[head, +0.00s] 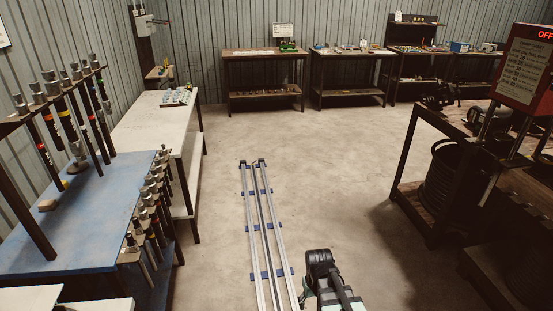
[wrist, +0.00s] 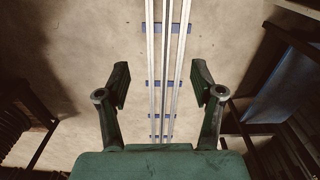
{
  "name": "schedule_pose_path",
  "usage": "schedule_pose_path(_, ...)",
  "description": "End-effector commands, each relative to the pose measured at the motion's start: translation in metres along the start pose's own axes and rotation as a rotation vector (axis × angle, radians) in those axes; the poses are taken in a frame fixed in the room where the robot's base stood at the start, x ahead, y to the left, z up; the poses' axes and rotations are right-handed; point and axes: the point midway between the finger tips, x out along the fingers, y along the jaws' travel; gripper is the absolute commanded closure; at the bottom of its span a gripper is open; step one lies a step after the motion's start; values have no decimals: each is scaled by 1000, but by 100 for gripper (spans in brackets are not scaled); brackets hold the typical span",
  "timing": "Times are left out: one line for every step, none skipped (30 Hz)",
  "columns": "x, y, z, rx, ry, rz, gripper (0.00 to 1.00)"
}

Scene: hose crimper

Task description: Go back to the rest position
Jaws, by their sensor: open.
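My gripper (wrist: 160,88) shows in the wrist view with its two dark fingers spread wide apart. It is open, and nothing is between the fingers except the view of the floor and rail beyond. In the head view part of my arm shows at the bottom centre, beside the rail; the fingertips cannot be made out there. The rail (head: 262,220) runs along the floor away from me, with blue cross-pieces. It also shows in the wrist view (wrist: 168,50), running between the fingers.
A blue-topped table (head: 80,225) with a rack of hoses (head: 75,110) stands at left, a white table (head: 150,125) behind it. Workbenches (head: 262,55) line the back wall. A dark frame with coiled hose (head: 445,185) and a red sign box (head: 527,70) stand at right. The middle floor is clear.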

Motion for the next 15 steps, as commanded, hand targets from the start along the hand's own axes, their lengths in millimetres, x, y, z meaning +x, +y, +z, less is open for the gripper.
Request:
schedule_pose_path(4,12,14,57,-3,0,33)
schedule_pose_path(6,17,19,89,-2,0,33)
schedule_pose_path(9,25,27,131,-1,0,33)
schedule_pose_path(11,30,32,162,-2,0,33)
schedule_pose_path(13,36,38,193,-3,0,33)
schedule_pose_path(15,42,45,233,-2,0,33)
schedule_pose_path(20,43,48,246,-8,-1,33)
schedule_pose_path(27,40,51,239,-23,-2,33)
schedule_pose_path(34,38,57,236,-39,-4,33)
schedule_pose_path(40,37,61,235,-51,-5,33)
schedule_pose_path(45,36,66,234,-63,-7,33)
schedule_pose_path(52,34,73,233,-79,-9,33)
schedule_pose_path(58,32,78,233,-93,-10,33)
schedule_pose_path(64,31,84,232,-106,-12,33)
schedule_pose_path(72,29,92,232,-125,-14,33)
